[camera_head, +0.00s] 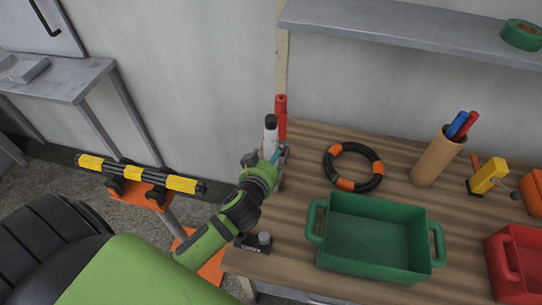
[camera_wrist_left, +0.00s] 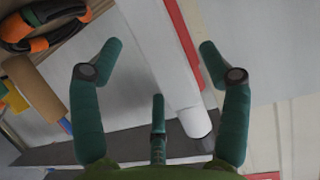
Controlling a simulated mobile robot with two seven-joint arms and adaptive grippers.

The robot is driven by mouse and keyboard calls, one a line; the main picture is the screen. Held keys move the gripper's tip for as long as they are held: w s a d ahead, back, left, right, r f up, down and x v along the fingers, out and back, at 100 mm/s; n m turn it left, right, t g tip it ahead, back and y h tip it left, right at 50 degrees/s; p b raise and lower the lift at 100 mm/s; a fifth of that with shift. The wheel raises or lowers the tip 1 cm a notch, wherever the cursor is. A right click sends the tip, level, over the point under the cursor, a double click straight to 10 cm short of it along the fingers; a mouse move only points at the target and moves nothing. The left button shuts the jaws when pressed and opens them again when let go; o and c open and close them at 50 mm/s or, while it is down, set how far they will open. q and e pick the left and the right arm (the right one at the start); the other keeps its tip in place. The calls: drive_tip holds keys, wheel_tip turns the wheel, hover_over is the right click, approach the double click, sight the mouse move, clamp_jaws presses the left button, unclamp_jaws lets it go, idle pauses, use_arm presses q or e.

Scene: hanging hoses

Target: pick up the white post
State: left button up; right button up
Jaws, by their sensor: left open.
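The white post (camera_head: 270,141) stands upright at the left end of the wooden table, with a dark cap on top. Its lower part is hidden behind my left gripper (camera_head: 278,158). In the left wrist view the white post (camera_wrist_left: 166,52) runs diagonally between the spread fingers of my left gripper (camera_wrist_left: 160,48). The fingers are open and not closed on it; I cannot tell whether any finger touches it. A red post (camera_head: 281,112) stands just behind the white one and shows beside it in the wrist view (camera_wrist_left: 188,48). My right gripper is not in view.
On the wooden table (camera_head: 300,215) are a black and orange hose ring (camera_head: 354,147), a green crate (camera_head: 315,232), a cardboard tube with pens (camera_head: 434,160) and a small dark block (camera_head: 253,243). A grey shelf (camera_head: 400,28) overhangs the back. A yellow-black bar (camera_head: 140,174) lies left.

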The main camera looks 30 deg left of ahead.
use_arm(q)
drive_tip(key=x, duration=0.3)
drive_tip(key=shift+w+f, duration=0.1)
drive_tip(key=shift+w, duration=0.05)
drive_tip(key=c, duration=1.2)
drive_tip(key=shift+c, duration=1.1)
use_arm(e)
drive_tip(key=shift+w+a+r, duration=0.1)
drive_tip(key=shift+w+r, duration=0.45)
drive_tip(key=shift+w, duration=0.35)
